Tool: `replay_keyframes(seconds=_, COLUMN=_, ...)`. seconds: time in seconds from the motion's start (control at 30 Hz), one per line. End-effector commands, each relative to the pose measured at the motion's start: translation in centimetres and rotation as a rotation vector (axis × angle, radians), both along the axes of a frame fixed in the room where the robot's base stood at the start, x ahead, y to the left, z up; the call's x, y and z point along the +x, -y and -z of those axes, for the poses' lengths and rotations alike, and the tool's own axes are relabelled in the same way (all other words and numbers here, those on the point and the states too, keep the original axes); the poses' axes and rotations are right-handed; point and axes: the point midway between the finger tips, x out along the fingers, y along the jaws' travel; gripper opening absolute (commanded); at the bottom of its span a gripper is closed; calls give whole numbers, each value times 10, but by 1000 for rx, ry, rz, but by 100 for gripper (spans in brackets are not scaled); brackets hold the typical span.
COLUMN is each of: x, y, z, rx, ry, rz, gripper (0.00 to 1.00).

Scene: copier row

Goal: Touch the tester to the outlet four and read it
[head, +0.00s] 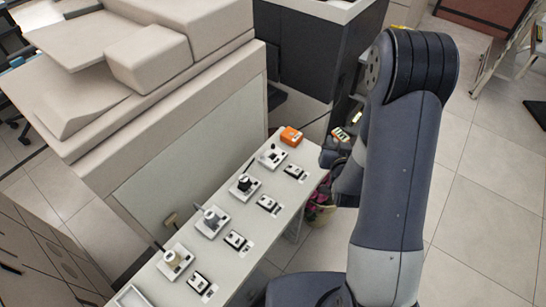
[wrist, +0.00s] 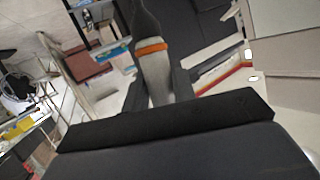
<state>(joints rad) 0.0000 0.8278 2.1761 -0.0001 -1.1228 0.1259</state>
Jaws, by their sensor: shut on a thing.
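My gripper (wrist: 160,88) is shut on the tester (wrist: 153,60), a grey body with an orange band and a dark upper end. In the head view a part with a small pale display (head: 341,134), apparently the tester, shows beside my arm, off the bench's far right end. My gripper is mostly hidden there by my arm. A row of white outlet units (head: 268,204) lies along the bench's right side, each with a small tag too small to read. I cannot tell which one is outlet four. The tester appears apart from them all.
The narrow pale bench (head: 222,262) also carries a row of plates with plugs (head: 211,222) and an orange box (head: 291,136) at its far end. A large beige copier (head: 160,75) stands along its left side. Tiled floor (head: 470,225) is open at right.

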Motion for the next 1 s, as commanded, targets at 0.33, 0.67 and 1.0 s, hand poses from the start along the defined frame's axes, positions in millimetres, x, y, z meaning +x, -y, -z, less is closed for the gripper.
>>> replay_keyframes(seconds=0.33, x=4, y=-9, z=-4, rx=-4, ry=0, rz=-33, gripper=0)
replay_keyframes(seconds=0.67, x=23, y=-108, z=-34, rx=-73, ry=-30, rz=-436, gripper=0)
replay_keyframes(seconds=1.0, x=19, y=-175, z=-51, rx=-138, ry=-42, rz=-742, gripper=0)
